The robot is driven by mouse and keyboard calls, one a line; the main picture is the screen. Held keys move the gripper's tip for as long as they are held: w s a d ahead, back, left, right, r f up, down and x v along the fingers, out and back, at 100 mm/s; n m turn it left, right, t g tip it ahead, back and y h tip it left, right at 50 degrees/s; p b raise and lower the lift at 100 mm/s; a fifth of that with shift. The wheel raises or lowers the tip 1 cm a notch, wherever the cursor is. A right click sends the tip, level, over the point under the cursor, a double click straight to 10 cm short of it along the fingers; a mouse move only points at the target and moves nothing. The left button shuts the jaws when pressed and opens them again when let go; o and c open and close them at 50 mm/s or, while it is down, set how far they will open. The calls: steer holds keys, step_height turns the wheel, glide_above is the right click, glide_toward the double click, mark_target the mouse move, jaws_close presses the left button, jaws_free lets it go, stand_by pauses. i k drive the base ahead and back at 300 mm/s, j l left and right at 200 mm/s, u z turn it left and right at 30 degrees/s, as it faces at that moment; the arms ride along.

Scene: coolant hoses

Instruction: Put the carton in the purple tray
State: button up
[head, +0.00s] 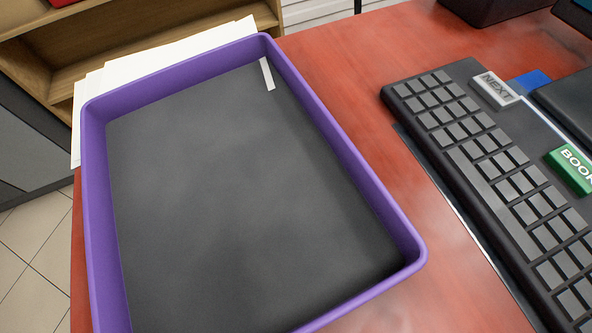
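The purple tray (97,200) lies on the red desk and fills the left and middle of the head view. Its near left part runs out of the bottom of the picture. Its floor is covered by a flat dark grey surface with a short white strip (267,74) near the far right corner. I see no carton in the tray or elsewhere in this view. My gripper does not show, so I cannot tell whether it holds anything.
White papers (180,52) stick out beyond the tray's far side. A black keyboard (470,150) lies to the right, with a grey "NEXT" block (496,90) and a green "BOOK" block (571,170). Bare red desk (335,70) lies between. A wooden shelf (120,35) stands behind.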

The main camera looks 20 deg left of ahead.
mark_target(247, 244)
steer(key=i+j, duration=0.35)
steer(key=i+j+z, duration=0.15)
steer(key=i+j, duration=0.2)
steer(key=j, duration=0.25)
